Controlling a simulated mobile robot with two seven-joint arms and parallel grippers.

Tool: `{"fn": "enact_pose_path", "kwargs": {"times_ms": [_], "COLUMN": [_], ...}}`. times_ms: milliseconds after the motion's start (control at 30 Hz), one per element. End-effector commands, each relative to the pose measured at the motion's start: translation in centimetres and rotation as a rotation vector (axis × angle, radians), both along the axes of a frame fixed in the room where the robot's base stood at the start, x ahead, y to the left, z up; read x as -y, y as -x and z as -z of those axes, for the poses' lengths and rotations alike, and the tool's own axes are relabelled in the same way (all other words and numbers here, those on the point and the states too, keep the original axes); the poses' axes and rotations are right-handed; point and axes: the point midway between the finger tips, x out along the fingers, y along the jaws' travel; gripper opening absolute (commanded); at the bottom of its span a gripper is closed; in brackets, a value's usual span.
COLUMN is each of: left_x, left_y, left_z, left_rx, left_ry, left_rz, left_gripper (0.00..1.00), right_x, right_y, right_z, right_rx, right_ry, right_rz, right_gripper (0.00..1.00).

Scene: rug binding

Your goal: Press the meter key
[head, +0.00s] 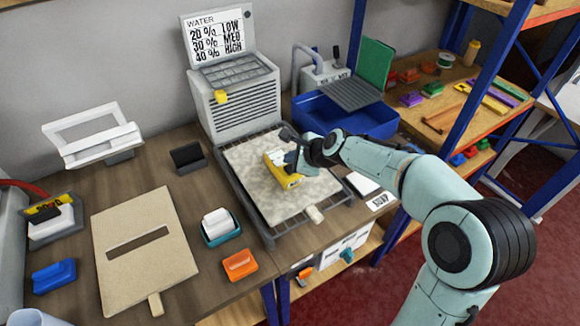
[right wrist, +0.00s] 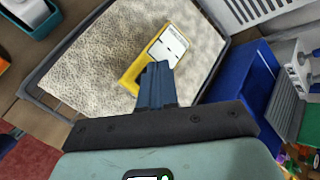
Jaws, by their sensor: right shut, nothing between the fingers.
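The yellow meter (head: 284,179) lies on the speckled beige rug piece (head: 245,160) on the rack. In the right wrist view the meter (right wrist: 131,80) shows a white face with dark marks, and its near part is hidden behind my fingers. My right gripper (head: 296,160) is shut and empty, with its dark blue fingers over the meter. In the right wrist view the gripper (right wrist: 155,68) points at the meter's near end. I cannot tell whether the tips touch it. The key is not clearly seen. My left gripper is not in view.
A grey unit with a WATER chart (head: 218,38) stands behind the rack (head: 262,232). A blue basin (head: 375,122) is at the back right. A teal holder (head: 221,235), an orange block (head: 240,265) and a beige board (head: 178,265) lie to the left.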

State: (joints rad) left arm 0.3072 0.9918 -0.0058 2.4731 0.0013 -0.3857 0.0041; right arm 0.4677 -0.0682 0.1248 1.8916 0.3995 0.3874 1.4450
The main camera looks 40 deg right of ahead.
Motion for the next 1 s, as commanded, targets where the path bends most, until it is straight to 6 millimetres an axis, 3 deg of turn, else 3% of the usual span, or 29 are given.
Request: {"fn": "enact_pose_path", "kwargs": {"times_ms": [1000], "left_x": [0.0], "left_y": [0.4], "left_z": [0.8], "left_rx": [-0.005], "left_ry": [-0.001], "left_rz": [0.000], "left_gripper": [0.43], "right_x": [0.0], "right_y": [0.0], "right_z": [1.3], "right_rx": [0.000], "right_ry": [-0.001], "right_rz": [0.001], "right_gripper": [0.00]}}
